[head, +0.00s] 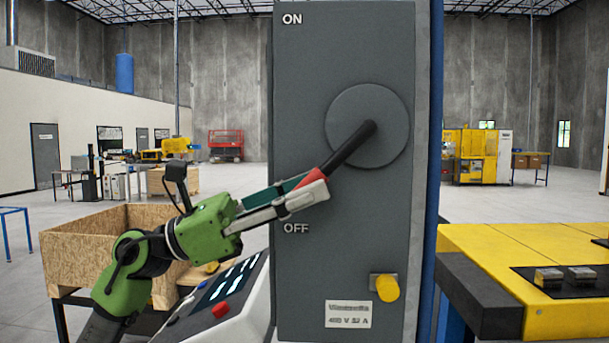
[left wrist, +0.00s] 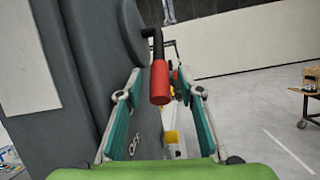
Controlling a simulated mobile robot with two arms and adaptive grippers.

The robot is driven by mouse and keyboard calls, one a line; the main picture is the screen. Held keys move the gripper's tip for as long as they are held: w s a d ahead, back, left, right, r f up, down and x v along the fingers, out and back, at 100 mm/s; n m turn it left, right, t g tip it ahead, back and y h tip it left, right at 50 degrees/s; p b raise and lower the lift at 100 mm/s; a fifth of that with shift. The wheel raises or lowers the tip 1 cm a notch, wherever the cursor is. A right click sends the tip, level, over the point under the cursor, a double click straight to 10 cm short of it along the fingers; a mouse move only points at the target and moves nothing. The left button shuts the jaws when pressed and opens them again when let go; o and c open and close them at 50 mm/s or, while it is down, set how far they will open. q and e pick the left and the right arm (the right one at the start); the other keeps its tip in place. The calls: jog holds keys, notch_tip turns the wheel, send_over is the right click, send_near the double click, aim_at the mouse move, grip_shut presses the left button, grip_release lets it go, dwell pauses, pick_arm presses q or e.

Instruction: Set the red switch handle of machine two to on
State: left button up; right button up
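The switch handle is a black lever (head: 348,147) with a red grip (head: 313,177), pivoting on a round grey disc (head: 367,105) on a tall dark grey cabinet. It slants down and left from the disc, its end just above the OFF label (head: 296,228). The ON label (head: 292,19) is at the cabinet's top. My left gripper (head: 315,184) reaches the red grip from the lower left. In the left wrist view, the red grip (left wrist: 160,84) is between the open fingers (left wrist: 159,77), with gaps on both sides. My right gripper is out of view.
A yellow knob (head: 387,288) sticks out low on the cabinet. A control console (head: 222,298) with a red button stands below my left arm, in front of a wooden crate (head: 85,255). A yellow-topped machine (head: 520,250) stands at right.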

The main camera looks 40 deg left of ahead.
pick_arm(q)
grip_shut()
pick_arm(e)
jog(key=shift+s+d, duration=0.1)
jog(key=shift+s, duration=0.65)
pick_arm(q)
jog(key=shift+r, duration=0.15)
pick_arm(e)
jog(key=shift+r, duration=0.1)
